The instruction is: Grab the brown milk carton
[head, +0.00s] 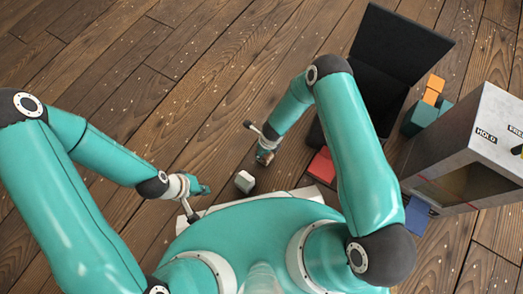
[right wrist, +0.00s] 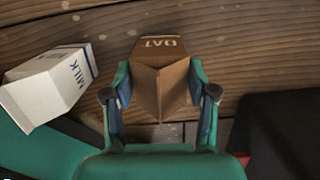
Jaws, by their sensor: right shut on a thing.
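The brown carton (right wrist: 161,80) with pale lettering on its top shows in the right wrist view, between the two fingers of my right gripper (right wrist: 160,100), which is shut on it. In the head view my right gripper (head: 265,157) is low over the wooden floor, and the carton is mostly hidden there. A white milk carton (right wrist: 48,84), marked MILK, lies to the left of the brown one; it also shows in the head view (head: 244,181) between my two grippers. My left gripper (head: 203,188) is left of the white carton, apart from it; its finger opening is unclear.
A black open case (head: 388,62) stands behind my right arm. Orange (head: 433,88) and teal (head: 426,118) blocks are to its right. A red box (head: 322,166) sits near my right arm, a blue one (head: 417,216) beside the grey cabinet (head: 465,135). Open floor lies upper left.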

